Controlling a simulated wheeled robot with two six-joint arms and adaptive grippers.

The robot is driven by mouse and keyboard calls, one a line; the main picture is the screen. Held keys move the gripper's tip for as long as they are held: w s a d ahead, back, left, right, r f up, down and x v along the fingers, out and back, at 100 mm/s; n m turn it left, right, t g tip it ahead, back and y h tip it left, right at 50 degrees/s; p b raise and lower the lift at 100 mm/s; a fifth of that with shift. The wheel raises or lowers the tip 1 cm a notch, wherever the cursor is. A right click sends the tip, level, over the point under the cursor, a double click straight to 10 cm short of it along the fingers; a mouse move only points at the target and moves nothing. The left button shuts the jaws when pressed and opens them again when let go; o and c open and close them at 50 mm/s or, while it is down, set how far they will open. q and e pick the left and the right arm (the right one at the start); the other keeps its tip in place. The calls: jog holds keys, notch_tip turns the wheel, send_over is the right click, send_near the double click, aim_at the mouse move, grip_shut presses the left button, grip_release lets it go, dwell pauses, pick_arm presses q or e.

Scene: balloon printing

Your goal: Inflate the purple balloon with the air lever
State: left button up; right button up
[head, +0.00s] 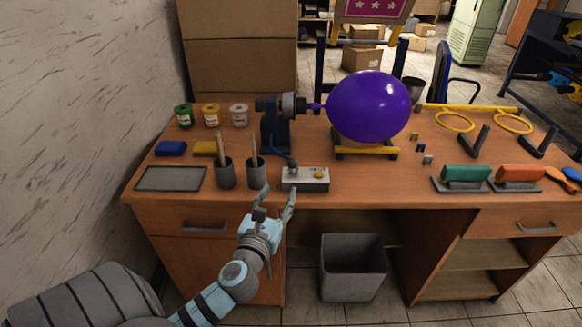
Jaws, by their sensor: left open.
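The purple balloon (368,106) is large and rounded, lying sideways above a yellow-edged stand (366,152). Its neck is on the nozzle of a dark pump (277,130) on the desk. A light grey control box (306,183) sits near the desk's front edge, with a small dark lever (293,165) at its back left and a yellow button (319,174) on the right. My left gripper (278,193) is open and empty at the desk's front edge, just in front and left of the box. My right gripper is out of view.
Two grey brush cups (225,175) stand left of the box, with paint jars (211,116) behind them. Green (466,175) and orange (519,175) handled tools lie at the right on trays. A grey bin (352,268) stands below the desk.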

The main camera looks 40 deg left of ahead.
aim_at(291, 167)
pick_arm(q)
jog(key=x, duration=1.2)
jog(key=shift+w+a+f+b, duration=0.15)
jog(key=shift+w+b, duration=0.15)
jog(key=shift+w+a, duration=0.2)
jog(key=shift+w, duration=0.3)
jog(key=shift+c, duration=0.6)
grip_shut()
